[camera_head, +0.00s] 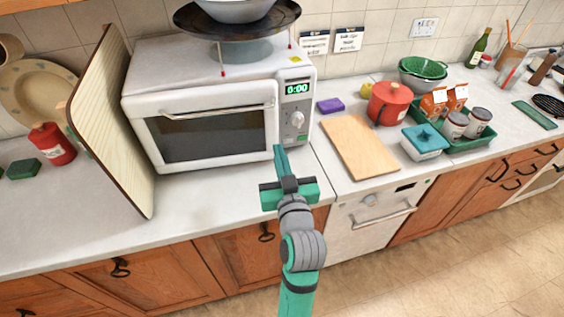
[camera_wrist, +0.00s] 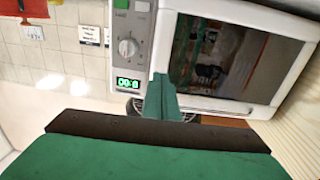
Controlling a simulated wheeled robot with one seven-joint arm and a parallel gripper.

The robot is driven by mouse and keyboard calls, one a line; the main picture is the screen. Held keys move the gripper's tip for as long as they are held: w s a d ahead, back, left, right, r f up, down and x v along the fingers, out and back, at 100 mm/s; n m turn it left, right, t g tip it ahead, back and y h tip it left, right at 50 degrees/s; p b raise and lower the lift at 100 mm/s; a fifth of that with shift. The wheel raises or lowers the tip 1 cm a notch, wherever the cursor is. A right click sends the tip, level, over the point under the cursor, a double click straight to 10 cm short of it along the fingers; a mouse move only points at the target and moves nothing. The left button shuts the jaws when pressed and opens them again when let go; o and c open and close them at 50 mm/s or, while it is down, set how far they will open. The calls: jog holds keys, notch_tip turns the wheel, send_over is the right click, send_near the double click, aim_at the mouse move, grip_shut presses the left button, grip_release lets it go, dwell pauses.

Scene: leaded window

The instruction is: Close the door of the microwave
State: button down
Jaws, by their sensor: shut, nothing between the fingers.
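The white microwave (camera_head: 210,58) stands on the counter, its dark-windowed door (camera_head: 205,135) facing front with a bar handle along the top. The door looks level or nearly level with the control panel (camera_head: 296,110); I cannot tell whether a small gap is left. My gripper (camera_head: 278,150) is shut and empty, its fingertips in front of the door's lower right corner, by the panel. In the wrist view the picture is turned over: my fingertips (camera_wrist: 160,80) overlap the seam between panel (camera_wrist: 132,40) and door (camera_wrist: 225,60). I cannot tell whether they touch.
A wooden board (camera_head: 112,120) leans at the microwave's left side. A dark round pan (camera_head: 237,20) with a bowl sits on a stand above the microwave. A cutting board (camera_head: 360,147), red pot (camera_head: 389,103) and teal box (camera_head: 424,142) lie to the right. The counter in front is clear.

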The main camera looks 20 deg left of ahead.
aim_at(272, 125)
jog(key=x, duration=0.8)
jog(key=shift+a, duration=0.2)
jog(key=shift+w, duration=0.1)
